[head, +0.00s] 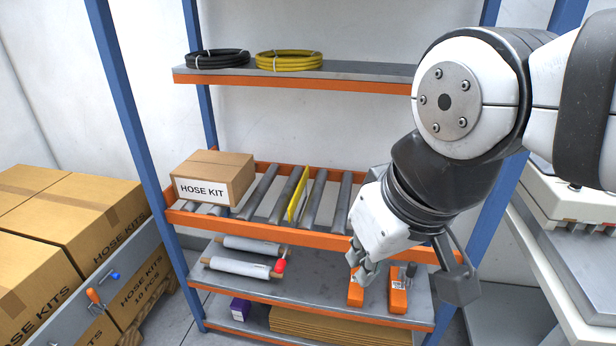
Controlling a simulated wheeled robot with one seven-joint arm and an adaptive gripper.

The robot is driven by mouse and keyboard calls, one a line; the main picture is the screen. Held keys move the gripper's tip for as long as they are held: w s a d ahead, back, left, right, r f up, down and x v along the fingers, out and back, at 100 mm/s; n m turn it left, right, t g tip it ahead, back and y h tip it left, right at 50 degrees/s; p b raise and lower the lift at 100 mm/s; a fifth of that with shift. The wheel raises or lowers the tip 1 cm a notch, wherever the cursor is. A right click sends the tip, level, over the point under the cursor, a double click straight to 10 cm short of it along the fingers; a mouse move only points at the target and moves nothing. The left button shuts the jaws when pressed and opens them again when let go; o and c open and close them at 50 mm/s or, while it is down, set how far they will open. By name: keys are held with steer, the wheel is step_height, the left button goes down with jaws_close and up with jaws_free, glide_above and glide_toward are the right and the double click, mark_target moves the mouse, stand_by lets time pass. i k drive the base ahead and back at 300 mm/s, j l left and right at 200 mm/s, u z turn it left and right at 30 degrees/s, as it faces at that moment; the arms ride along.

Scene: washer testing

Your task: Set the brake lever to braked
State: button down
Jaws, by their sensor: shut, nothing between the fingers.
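No lever carries a readable brake marking. A lever with an orange grip (94,296) stands on the grey side panel at the lower left, tilted up and to the left. A blue knob (115,274) sits beside it on the same panel. I cannot tell which of them, if either, is the brake lever. My gripper (358,272) is shut and empty, pointing down in front of the shelf rack, far to the right of that panel. It shows over the lower shelf by an orange tool (356,291); I cannot tell whether it touches it.
A second orange tool (398,291) and wrapped rolls (238,266) lie on the lower shelf, with a red knob (280,266) by the rolls. Above, a hose kit box (213,176) and yellow plate (298,194) stand on rollers. Stacked cartons (90,212) fill the left.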

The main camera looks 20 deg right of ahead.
mark_target(412, 267)
steer(key=z, duration=0.9)
steer(key=k+l+u, duration=0.2)
steer(key=l, duration=0.2)
steer(key=k, duration=0.05)
